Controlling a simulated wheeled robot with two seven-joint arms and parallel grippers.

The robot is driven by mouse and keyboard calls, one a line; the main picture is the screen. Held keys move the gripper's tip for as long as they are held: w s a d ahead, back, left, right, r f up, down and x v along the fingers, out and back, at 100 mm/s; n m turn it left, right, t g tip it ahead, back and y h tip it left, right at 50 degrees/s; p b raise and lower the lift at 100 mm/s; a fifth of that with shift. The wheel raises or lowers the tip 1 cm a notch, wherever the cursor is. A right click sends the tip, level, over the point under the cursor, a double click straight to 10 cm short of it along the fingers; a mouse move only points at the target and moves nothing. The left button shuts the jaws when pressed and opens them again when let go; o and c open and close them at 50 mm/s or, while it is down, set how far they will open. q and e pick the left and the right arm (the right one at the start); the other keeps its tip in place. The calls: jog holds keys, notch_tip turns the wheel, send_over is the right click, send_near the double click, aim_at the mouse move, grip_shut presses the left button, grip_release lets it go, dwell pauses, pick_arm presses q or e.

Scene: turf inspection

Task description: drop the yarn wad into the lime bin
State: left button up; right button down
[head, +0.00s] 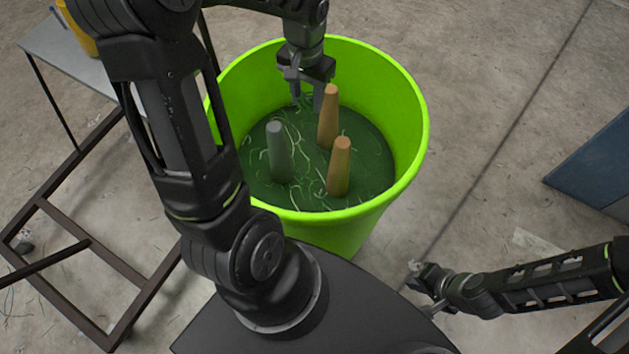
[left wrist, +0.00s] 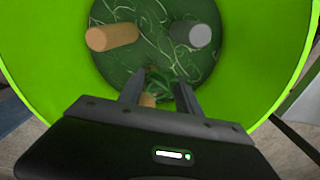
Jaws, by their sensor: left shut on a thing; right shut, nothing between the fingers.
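The lime bin (head: 410,130) stands upright in the middle of the head view, its bright wall also filling much of the left wrist view (left wrist: 60,75). My left gripper (head: 310,98) reaches in over the bin's far side, inside the rim. In the left wrist view, its fingers (left wrist: 160,92) are shut on a dark green tangle, the yarn wad (left wrist: 161,84), above the bin's floor. The wad is hard to make out in the head view. My right gripper (head: 422,287) is shut and empty, outside the bin at lower right.
Two tan cones (head: 339,168) and a grey cone (head: 279,152) stand inside the bin on a dark green bottom with loose pale strands. A dark metal frame (head: 90,245) and a grey table (head: 62,50) stand left. A blue panel (head: 598,165) is at right.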

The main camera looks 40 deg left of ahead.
pick_arm(q)
jog(key=shift+f+b, duration=0.3)
jog(key=shift+f, duration=0.45)
jog(key=o, duration=1.4)
jog(key=shift+r, duration=0.1)
jog(key=shift+r, duration=3.85)
